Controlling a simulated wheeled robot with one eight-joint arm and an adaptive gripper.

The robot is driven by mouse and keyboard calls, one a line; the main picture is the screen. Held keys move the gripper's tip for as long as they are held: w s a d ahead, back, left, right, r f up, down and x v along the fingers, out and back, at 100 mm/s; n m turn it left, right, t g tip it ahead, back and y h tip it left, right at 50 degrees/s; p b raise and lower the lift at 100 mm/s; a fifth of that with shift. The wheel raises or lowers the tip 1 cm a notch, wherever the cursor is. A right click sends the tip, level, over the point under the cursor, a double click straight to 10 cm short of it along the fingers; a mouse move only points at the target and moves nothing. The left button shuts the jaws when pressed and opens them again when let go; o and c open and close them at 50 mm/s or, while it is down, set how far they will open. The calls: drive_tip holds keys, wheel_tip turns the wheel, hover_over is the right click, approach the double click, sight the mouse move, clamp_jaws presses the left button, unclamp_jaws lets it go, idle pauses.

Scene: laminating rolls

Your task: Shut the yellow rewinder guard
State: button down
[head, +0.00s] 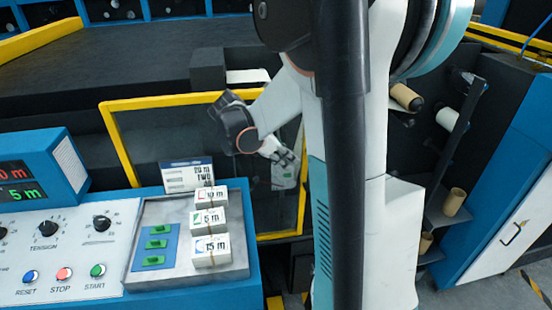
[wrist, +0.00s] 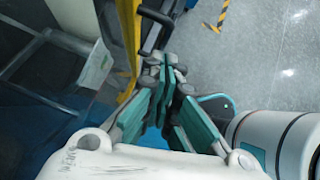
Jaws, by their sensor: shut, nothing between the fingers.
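The yellow-framed rewinder guard (head: 119,145) has a see-through panel and stands behind the control desk in the head view. Its lower edge is partly hidden by the desk, and its right part by my arm. I cannot tell how far open it stands. My gripper (head: 285,160) is shut and empty, in front of the panel's right half. In the wrist view, my gripper (wrist: 168,65) has its fingertips together, just right of a yellow bar (wrist: 128,35). A black handle-like part (wrist: 153,35) lies just beyond the fingertips. Contact with either cannot be told.
The control desk (head: 60,255) has a tray (head: 178,280) with labelled cartons (head: 211,250) and green pieces. A rack (head: 455,135) with rolls and a blue-and-white cabinet (head: 510,240) stand at the right. Grey floor (wrist: 255,50) is open in the wrist view.

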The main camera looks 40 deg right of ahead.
drive_tip(key=d, duration=0.1)
drive_tip(key=s+d, duration=0.1)
drive_tip(key=shift+s+d+f+b, duration=0.15)
drive_tip(key=shift+d+f+b, duration=0.05)
drive_tip(key=shift+d+b, duration=0.15)
drive_tip(key=s+d+p, duration=0.1)
drive_tip(key=s+d, duration=0.9)
drive_tip(key=d, duration=0.5)
drive_tip(key=s+d+p, duration=0.1)
drive_tip(key=s+d, duration=0.9)
drive_tip(key=d, duration=0.5)
drive_tip(key=s+d+p, duration=0.1)
drive_tip(key=s+d, duration=1)
drive_tip(key=d, duration=0.5)
drive_tip(key=shift+p, duration=0.3)
drive_tip(key=shift+s+r, duration=0.1)
